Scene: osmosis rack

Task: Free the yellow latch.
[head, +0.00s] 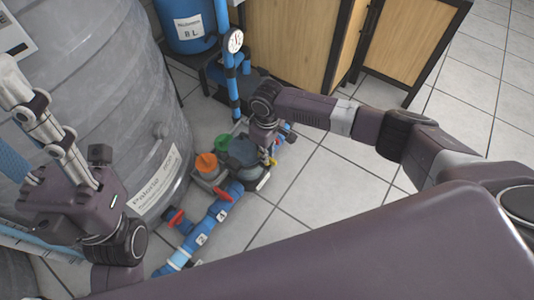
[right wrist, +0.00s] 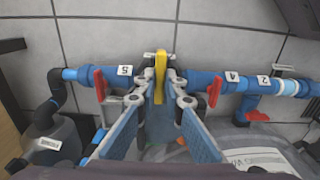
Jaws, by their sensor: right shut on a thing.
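The yellow latch (right wrist: 160,76) is a narrow upright strap in the middle of the right wrist view, in front of the blue pipe (right wrist: 205,79). My right gripper (right wrist: 161,84) is shut on it, with a grey fingertip on each side. In the head view my right gripper (head: 267,145) reaches down over the pump and valve group, and only a small bit of yellow shows beside it. My left gripper (head: 30,125) is at the left edge beside the big tank, its fingers apart and partly cut off, with nothing seen in it.
Red valve handles (head: 223,194) and an orange cap (head: 206,162) stand close to the right gripper. The large grey tank (head: 95,85) fills the left. A wooden cabinet (head: 290,40) stands behind. Tiled floor (head: 330,185) to the right is clear.

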